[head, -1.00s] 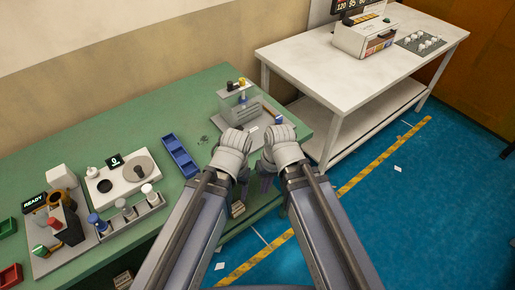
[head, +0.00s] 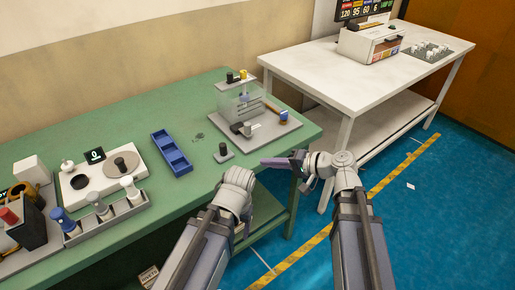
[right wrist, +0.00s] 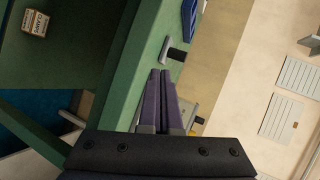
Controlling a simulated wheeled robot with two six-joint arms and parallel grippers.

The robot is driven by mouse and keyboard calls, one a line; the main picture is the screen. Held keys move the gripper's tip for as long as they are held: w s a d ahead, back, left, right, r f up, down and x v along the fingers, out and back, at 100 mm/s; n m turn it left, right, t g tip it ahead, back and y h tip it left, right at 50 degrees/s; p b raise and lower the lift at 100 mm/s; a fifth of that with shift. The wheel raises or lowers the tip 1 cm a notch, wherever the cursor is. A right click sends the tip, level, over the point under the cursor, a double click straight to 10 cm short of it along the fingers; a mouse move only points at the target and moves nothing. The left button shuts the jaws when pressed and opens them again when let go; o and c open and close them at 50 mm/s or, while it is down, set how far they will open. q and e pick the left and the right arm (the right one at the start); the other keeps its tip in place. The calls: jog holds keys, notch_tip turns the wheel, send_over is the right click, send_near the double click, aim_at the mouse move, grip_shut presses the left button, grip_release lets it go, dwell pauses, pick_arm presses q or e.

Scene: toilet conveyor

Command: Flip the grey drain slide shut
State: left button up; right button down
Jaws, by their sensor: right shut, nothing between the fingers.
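A clear tank unit (head: 240,100) stands on a grey base plate (head: 277,131) at the right end of the green bench. A small grey piece with a dark part (head: 247,128) sits at the tank's front foot; it may be the drain slide, but its position is too small to read. My right gripper (head: 264,162) is shut and empty, pointing left at the bench's front edge, in front of the plate and apart from it. Its purple fingers (right wrist: 160,73) also show together in the right wrist view. My left wrist (head: 236,188) is left of it; its fingers are hidden.
A small grey block with a post (head: 223,154) stands on the bench left of my right fingertips. A blue tray (head: 172,157) lies farther left. A white table (head: 345,85) stands at the right, with a floor gap between it and the green bench (head: 200,190).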

aim_at(250, 125)
pick_arm(q)
notch_tip(250, 125, down, 7)
jog(key=b, duration=0.5)
pick_arm(e)
jog(key=w+d+r+m+t+y, duration=0.1)
jog(key=w+d+m+t, duration=0.3)
jog(key=d, duration=0.3)
jog(key=shift+w+d+t+y, duration=0.15)
jog(key=shift+d+t+y, duration=0.15)
jog(key=shift+t, duration=0.4)
jog(key=shift+a, duration=0.15)
jog(key=x, duration=1.4)
jog(key=shift+f, duration=0.1)
jog(key=shift+w, duration=0.15)
jog(key=w+a, duration=0.2)
jog(key=w, duration=0.1)
jog(key=shift+w+a, duration=0.25)
jog(key=shift+w, duration=0.1)
jog(key=shift+s, duration=0.1)
